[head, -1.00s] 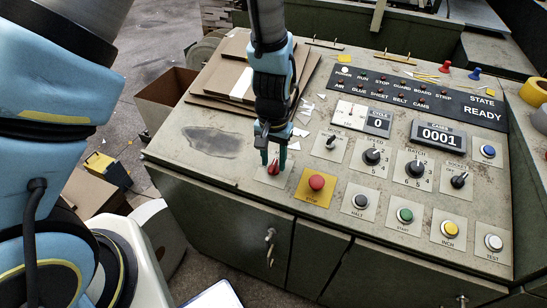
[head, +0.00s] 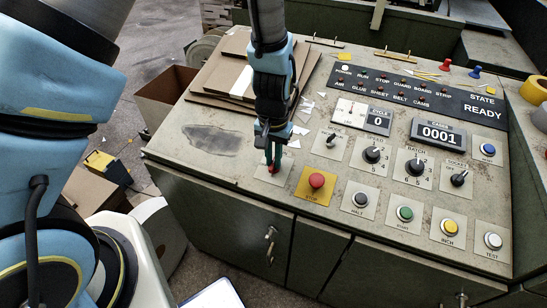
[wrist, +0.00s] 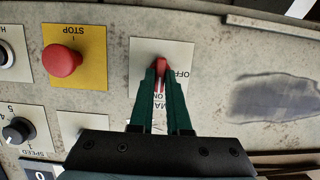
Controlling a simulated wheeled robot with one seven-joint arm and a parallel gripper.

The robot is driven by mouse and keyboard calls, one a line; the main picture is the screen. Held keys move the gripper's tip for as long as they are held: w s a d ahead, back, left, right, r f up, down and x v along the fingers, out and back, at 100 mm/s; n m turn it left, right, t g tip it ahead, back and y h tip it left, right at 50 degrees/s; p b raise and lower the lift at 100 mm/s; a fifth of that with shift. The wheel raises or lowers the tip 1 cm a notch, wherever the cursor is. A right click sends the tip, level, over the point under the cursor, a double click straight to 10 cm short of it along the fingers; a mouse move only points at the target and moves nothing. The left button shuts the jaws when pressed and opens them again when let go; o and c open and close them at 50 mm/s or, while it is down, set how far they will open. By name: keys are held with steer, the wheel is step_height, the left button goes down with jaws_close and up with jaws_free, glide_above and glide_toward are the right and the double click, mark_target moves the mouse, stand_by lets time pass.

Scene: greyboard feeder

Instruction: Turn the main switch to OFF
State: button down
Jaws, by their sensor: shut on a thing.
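The main switch (wrist: 160,66) is a red knob on a pale square plate (wrist: 146,48) at the front left of the control panel. My gripper (wrist: 161,72) is shut on it, with one dark green finger on each side. In the head view my gripper (head: 272,163) reaches down over the plate, and only a little red shows between the fingers. In the wrist view the OFF mark lies just right of the knob, and the ON mark shows between the fingers. Which mark the knob points at is hard to tell.
A red STOP button (head: 316,181) on a yellow plate stands right beside the switch. Selector knobs and push buttons, such as the HALT button (head: 360,199), fill the panel farther right. Cardboard sheets (head: 205,84) lie behind. The panel left of the switch is bare.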

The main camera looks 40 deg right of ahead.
stand_by(0.4)
steer(key=n+b, duration=0.2)
steer(key=n, duration=0.2)
steer(key=shift+w+a+f+g+h, duration=0.1)
steer(key=shift+w+g+h, duration=0.05)
steer(key=shift+g+h, duration=0.25)
steer(key=n+h+b, duration=0.1)
steer(key=n+b, duration=0.1)
steer(key=n, duration=0.3)
steer(key=shift+a, duration=0.15)
steer(key=n+h+b, duration=0.1)
steer(key=n+b, duration=0.3)
steer(key=n, duration=0.1)
steer(key=shift+a+f, duration=0.1)
steer(key=shift+a, duration=0.05)
steer(key=shift+n+h+b, duration=0.5)
steer(key=shift+n+b, duration=0.85)
steer(key=shift+n, duration=0.45)
steer(key=c, duration=0.9)
jaws_free()
steer(key=shift+a+r, duration=0.1)
steer(key=shift+r, duration=0.15)
